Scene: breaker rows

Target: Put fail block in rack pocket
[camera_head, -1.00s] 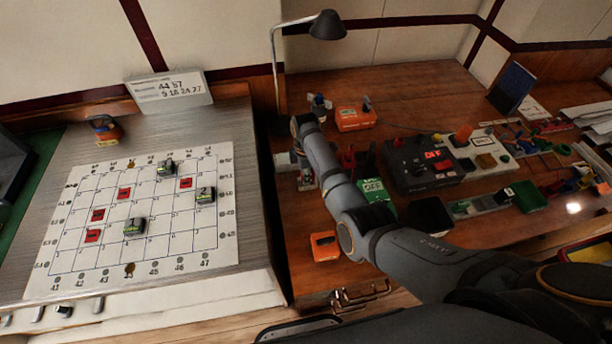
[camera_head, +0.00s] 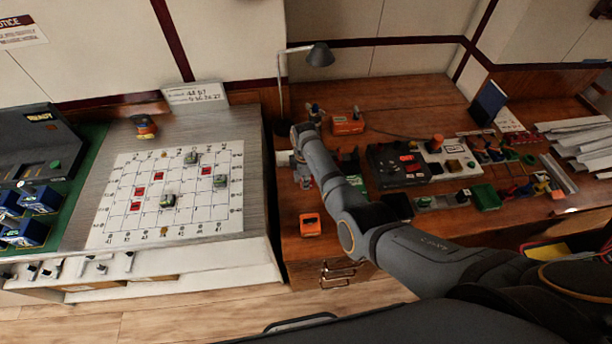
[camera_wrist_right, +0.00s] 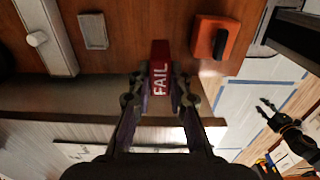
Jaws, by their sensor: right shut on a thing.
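A red block marked FAIL (camera_wrist_right: 160,66) is between the fingers of my right gripper (camera_wrist_right: 159,85) in the right wrist view. The gripper is shut on it, and the lettering faces the camera. In the head view my right gripper (camera_head: 301,172) is small and partly hidden by my own arm, near the left edge of the wooden desk; the block cannot be made out there. I cannot tell which part is the rack pocket. A dark two-fingered gripper (camera_wrist_right: 265,108), apparently my left, shows open and empty at the right of the wrist view.
The wooden desk (camera_head: 290,250) has an orange box (camera_head: 311,225) near its front and another (camera_head: 347,123) farther back. A control box (camera_head: 396,164) stands right of my arm. A gridded white sheet (camera_head: 118,205) with red and green pieces lies on the left bench.

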